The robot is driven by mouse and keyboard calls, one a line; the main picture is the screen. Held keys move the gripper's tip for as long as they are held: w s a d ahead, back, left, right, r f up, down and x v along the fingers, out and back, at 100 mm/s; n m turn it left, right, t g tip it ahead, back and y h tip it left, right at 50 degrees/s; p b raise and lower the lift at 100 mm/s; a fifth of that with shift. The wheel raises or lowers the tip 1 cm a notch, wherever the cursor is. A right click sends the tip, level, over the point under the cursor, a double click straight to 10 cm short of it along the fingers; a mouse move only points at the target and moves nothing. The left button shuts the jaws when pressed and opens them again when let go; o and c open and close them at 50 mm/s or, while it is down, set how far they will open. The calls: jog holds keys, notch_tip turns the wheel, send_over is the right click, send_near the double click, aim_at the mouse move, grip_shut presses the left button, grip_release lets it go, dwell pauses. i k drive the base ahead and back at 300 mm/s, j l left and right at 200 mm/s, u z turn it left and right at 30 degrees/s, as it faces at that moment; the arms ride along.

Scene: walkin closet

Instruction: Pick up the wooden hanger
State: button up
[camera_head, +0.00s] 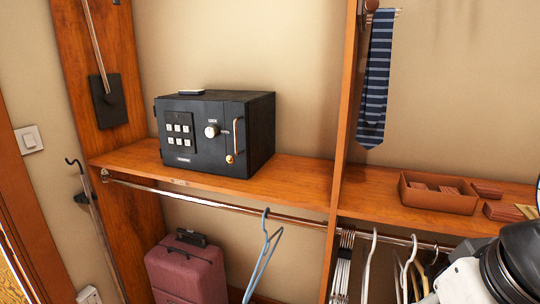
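Several hangers hang from the metal rail under the right shelf. Among them, a tan one that looks wooden (424,279) shows only in part, close to my arm at the lower right. Its lower part is cut off by the picture's bottom edge. White hangers (369,268) hang to its left. A light blue hanger (263,262) hangs alone on the left rail. A black and white part of my arm fills the lower right corner. My gripper's fingers are not in view, so I cannot see whether they are open or shut.
A black safe (216,133) stands on the left wooden shelf (305,182). A maroon suitcase (187,270) is below it. An upright wooden divider (340,150) separates the two sections. A brown tray (438,203) sits on the right shelf, and a striped tie (376,80) hangs above.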

aim_at(424, 272)
jog(key=z, duration=0.65)
jog(key=j+z, duration=0.2)
jog(key=z, duration=0.15)
jog(key=j+z, duration=0.25)
jog(key=z, duration=0.15)
jog(key=k+j+z, duration=0.1)
jog(key=j, duration=0.35)
jog(key=k+j+z, duration=0.15)
jog(key=j, duration=0.25)
jog(key=k+j+z, duration=0.1)
jog(key=j, duration=0.3)
jog(key=k+j+z, duration=0.1)
jog(key=j, duration=0.3)
jog(key=k+j, duration=0.15)
jog(key=j, duration=0.2)
jog(key=k+j, duration=0.2)
jog(key=j, duration=0.15)
